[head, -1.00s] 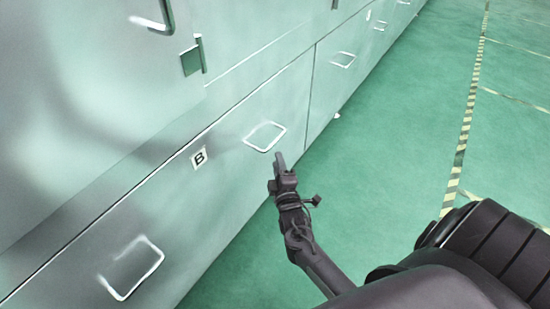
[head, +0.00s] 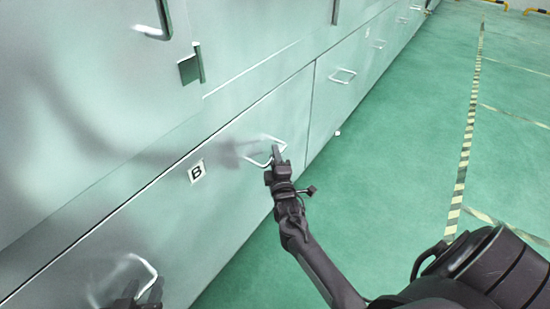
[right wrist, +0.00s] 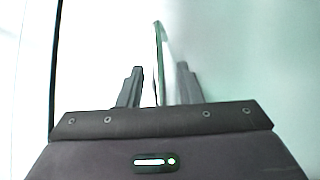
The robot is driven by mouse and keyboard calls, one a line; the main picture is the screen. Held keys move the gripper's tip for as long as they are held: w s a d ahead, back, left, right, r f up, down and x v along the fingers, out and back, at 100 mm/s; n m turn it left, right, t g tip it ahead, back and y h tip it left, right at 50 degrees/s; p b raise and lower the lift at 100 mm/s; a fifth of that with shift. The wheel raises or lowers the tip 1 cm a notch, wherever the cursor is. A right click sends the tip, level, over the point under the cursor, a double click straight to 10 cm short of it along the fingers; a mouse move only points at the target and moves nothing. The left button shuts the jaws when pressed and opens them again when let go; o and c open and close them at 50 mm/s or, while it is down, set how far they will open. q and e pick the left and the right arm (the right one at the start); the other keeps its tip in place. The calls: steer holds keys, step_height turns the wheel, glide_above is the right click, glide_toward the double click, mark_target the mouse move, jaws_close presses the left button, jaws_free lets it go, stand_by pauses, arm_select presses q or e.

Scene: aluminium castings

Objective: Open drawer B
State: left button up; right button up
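Drawer B (head: 232,190) is a pale metal front with a white label "B" (head: 196,171) and a bent-wire handle (head: 281,142). It looks shut, flush with the fronts beside it. My right gripper (head: 275,153) is at this handle and hides part of it. In the right wrist view, its two fingers (right wrist: 158,84) are apart, with the handle bar (right wrist: 160,50) seen between them; I cannot tell whether they touch it. My left gripper (head: 142,291) shows at the bottom left, fingers apart, in front of another wire handle (head: 142,262).
The cabinet row runs away to the upper right, with more wire handles (head: 342,76). An upper door (head: 90,110) with a handle stands above at left. The green floor (head: 400,150) to the right is clear, with a striped line (head: 468,140).

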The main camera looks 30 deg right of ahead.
steer(key=shift+w, duration=0.1)
jaws_close()
stand_by(0.5)
